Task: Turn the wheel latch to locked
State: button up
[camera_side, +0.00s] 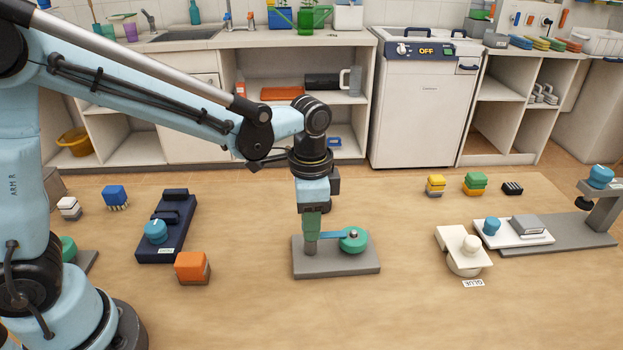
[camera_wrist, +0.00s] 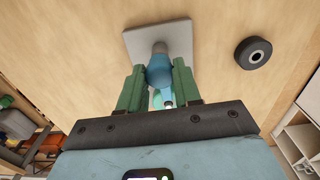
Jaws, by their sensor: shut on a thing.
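The wheel latch is a grey base plate (camera_side: 335,266) on the table, with a round green wheel (camera_side: 354,240) on its right part. A teal bar (camera_side: 326,236) runs left from the wheel towards my gripper. A grey post (camera_side: 310,246) stands under my gripper (camera_side: 311,232) at the plate's left. In the wrist view, my green fingers (camera_wrist: 158,84) are shut around a blue rounded part (camera_wrist: 160,70) of the latch. The plate also shows there (camera_wrist: 180,42). The wheel is mostly hidden in that view, and I see no locked marking.
An orange block (camera_side: 192,267) and a navy device with a blue knob (camera_side: 168,225) lie left. A cream device (camera_side: 461,248) and a grey-based fixture (camera_side: 570,236) stand right.

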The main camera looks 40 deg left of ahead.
dwell(0.3)
jog(key=o, duration=1)
jog(key=shift+o, duration=0.2)
notch_tip(320, 180, up, 12)
jog(key=s+a+f+n+t, duration=0.5)
jog(key=s+a+n+t, duration=0.2)
jog(key=a, duration=0.3)
jog(key=shift+s+a+f+n, duration=0.2)
jog(key=shift+s+a+n, duration=0.15)
jog(key=shift+s+n, duration=0.45)
